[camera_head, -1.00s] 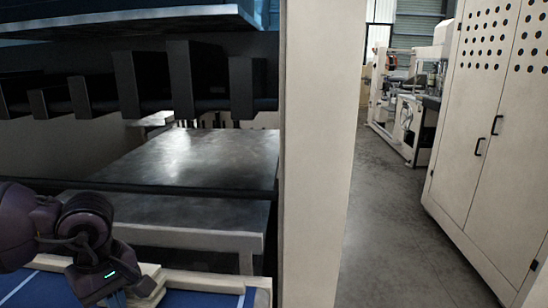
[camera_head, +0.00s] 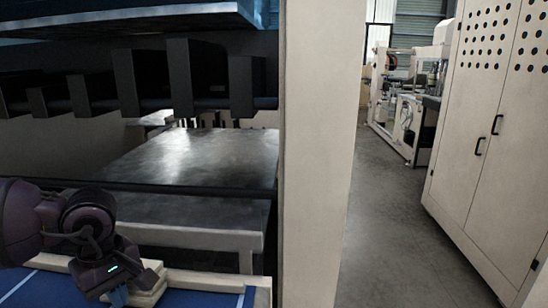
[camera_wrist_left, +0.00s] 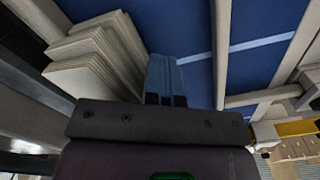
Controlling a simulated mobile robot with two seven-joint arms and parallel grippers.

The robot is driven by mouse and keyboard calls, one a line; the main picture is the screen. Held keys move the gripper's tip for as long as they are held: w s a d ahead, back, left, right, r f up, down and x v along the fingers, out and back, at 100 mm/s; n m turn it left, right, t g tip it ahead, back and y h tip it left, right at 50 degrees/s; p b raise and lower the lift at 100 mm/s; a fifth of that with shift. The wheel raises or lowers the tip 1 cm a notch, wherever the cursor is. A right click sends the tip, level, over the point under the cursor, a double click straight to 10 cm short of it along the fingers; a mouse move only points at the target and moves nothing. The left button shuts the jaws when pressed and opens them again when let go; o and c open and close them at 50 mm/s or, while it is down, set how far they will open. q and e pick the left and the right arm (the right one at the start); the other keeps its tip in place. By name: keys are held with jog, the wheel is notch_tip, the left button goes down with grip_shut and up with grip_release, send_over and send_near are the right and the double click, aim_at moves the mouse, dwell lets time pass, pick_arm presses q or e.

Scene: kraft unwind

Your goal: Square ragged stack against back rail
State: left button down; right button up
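A ragged stack of cream sheets shows in the left wrist view (camera_wrist_left: 92,58), its layers fanned out in steps. In the head view the stack (camera_head: 152,291) is mostly hidden behind my left wrist, beside the cream back rail (camera_head: 205,279). My left gripper (camera_head: 118,297) points down at the stack. In the left wrist view its two blue fingers (camera_wrist_left: 164,75) are together, with nothing visible between them, just right of the stack's edge. I cannot tell whether they touch it. My right gripper is not in view.
The blue bed (camera_head: 200,298) with pale lines is clear to the right of the stack. A dark horizontal bar (camera_head: 190,190) and a grey metal table (camera_head: 190,160) lie behind the rail. A cream post (camera_head: 315,150) stands at the right.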

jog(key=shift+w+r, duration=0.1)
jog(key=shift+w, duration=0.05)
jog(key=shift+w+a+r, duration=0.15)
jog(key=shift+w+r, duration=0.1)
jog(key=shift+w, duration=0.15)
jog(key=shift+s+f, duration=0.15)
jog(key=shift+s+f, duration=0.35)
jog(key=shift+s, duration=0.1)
pick_arm(q)
jog(key=shift+w, duration=0.1)
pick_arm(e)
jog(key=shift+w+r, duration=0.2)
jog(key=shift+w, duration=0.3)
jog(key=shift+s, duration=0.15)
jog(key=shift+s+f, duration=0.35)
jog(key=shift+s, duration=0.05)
